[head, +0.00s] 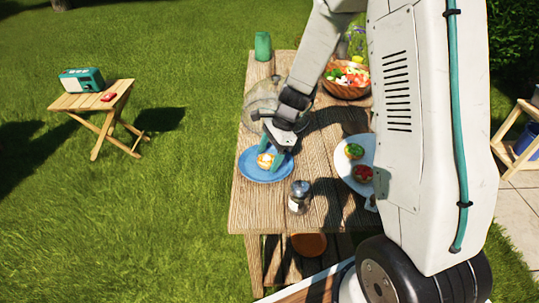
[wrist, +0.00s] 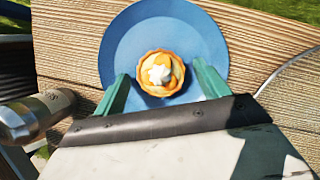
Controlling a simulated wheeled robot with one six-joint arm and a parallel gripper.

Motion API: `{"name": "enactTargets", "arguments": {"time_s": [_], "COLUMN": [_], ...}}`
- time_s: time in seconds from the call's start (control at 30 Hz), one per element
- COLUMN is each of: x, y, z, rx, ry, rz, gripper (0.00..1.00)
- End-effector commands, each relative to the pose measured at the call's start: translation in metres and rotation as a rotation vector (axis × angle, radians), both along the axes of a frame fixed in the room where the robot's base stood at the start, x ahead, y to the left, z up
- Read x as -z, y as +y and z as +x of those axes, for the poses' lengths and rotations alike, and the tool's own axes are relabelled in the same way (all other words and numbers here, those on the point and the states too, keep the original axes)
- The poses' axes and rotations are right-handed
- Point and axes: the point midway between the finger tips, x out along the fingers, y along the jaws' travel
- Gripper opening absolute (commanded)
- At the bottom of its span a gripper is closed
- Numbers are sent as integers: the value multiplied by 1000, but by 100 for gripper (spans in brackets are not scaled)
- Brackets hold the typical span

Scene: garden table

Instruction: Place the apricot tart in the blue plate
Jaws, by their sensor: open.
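The apricot tart (wrist: 160,73), a golden pastry with a white cream dollop, rests on the blue plate (wrist: 120,45) in the wrist view. In the head view the tart (head: 265,160) also shows on the blue plate (head: 250,174), near the left edge of the wooden table. My gripper (wrist: 160,88) is open, with its teal fingers on either side of the tart's near part. Gaps show between the fingers and the tart. In the head view my gripper (head: 270,150) is right at the tart and partly covers the plate's far right side.
A white plate (head: 347,178) with two other tarts lies further right, partly hidden by my arm. A salad bowl (head: 346,88) and green cup (head: 263,46) stand at the back.

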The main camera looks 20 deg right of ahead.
Motion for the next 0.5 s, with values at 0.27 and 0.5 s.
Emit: {"name": "enactTargets", "arguments": {"time_s": [0.27,0.5], "x": [-49,-91], "y": [-20,-38], "z": [1,1], "rx": [2,3], "ry": [-7,-4], "rz": [-1,-2], "gripper": [74,74]}}
